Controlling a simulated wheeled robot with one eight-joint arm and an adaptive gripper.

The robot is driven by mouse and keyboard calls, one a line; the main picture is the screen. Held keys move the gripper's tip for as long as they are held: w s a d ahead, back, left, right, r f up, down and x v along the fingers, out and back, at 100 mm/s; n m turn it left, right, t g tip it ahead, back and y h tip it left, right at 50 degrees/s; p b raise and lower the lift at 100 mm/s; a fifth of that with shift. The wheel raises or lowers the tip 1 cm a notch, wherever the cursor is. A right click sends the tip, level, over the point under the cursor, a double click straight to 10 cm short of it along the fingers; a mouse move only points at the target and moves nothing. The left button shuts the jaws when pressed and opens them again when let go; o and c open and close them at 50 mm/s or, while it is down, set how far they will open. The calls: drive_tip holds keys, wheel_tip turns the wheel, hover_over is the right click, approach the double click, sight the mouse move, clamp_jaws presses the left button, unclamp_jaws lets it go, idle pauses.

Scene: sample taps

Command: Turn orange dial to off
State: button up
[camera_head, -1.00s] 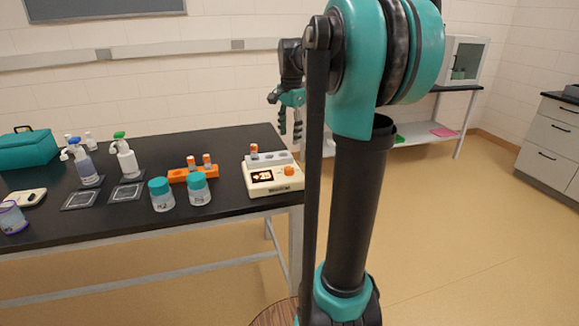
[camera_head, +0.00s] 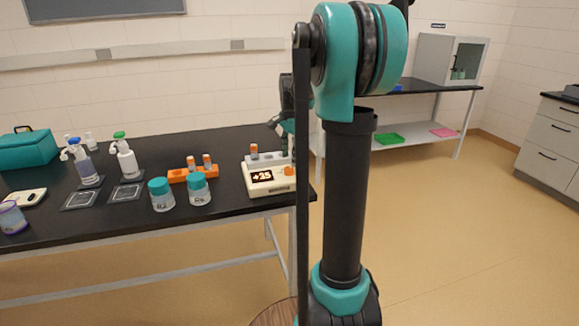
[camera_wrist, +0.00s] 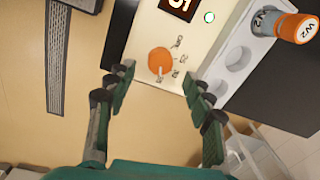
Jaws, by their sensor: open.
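The orange dial (camera_head: 288,170) is on the right part of the front panel of a cream device (camera_head: 262,187) on the black bench. In the wrist view the orange dial (camera_wrist: 161,61) lies beyond and between my open fingers, with small markings around its right and lower side. My gripper (camera_wrist: 158,85) is open and empty, its fingertips apart from the dial. In the head view my gripper (camera_head: 284,135) is just above the device's back right, partly hidden by my arm. The device's display (camera_head: 262,176) reads about +25.
A capped vial (camera_head: 254,151) stands in the device's grey rack. An orange rack (camera_head: 190,175) with vials and two teal-lidded jars (camera_head: 161,195) are to its left. Pump bottles (camera_head: 126,160) stand further left. The bench's right end is close to the device.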

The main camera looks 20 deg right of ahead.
sight(289, 168)
drive_tip(key=shift+w+f, duration=0.1)
drive_tip(key=shift+f, duration=2.1)
drive_tip(key=c, duration=1.2)
